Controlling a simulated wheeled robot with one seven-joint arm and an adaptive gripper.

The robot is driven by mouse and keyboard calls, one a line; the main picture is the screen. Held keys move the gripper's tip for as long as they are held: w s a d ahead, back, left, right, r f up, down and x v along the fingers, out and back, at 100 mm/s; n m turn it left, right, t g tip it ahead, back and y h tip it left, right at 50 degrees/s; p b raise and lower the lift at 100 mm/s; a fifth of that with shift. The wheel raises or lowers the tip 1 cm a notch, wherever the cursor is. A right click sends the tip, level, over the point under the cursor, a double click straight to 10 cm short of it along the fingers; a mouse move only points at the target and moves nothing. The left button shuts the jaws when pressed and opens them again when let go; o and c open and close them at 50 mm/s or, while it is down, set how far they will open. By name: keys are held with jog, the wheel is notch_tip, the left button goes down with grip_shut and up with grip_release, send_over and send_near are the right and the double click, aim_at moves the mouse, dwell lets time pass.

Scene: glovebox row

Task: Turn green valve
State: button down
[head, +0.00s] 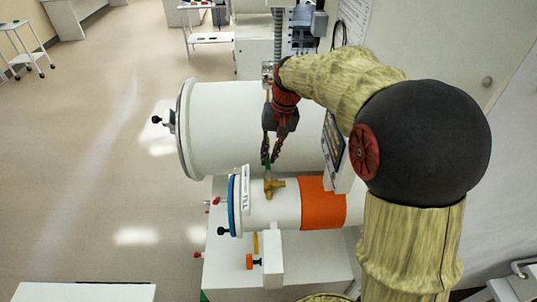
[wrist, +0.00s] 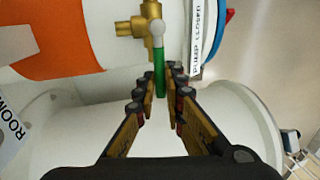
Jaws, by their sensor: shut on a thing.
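The green valve has a brass body (head: 274,187) on top of the small white cylinder and a green lever handle (head: 268,166). In the wrist view the brass body (wrist: 137,27) is at the top, and the green handle (wrist: 159,78) points down from a pale hub toward my gripper. My gripper (head: 270,158) reaches down to the handle from above. In the wrist view my gripper (wrist: 163,82) has its fingers on both sides of the handle's end, shut on it. The fingers partly hide the handle in the head view.
The small white cylinder (head: 287,206) has an orange band (head: 323,203) and a blue-rimmed end. A white label plate (wrist: 196,38) stands close beside the valve. A large white cylinder (head: 222,125) lies behind. A panel screen (head: 334,145) is to the right. Floor at left is open.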

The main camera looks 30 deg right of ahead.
jog(key=c, duration=1.9)
grip_release()
jog(key=r, duration=0.4)
jog(key=d+r, duration=0.1)
jog(key=r, duration=0.3)
jog(key=s+d+r, duration=0.1)
jog(key=r, duration=0.2)
jog(key=shift+d+r, duration=0.15)
jog(key=shift+r, duration=0.25)
jog(key=shift+f, duration=0.1)
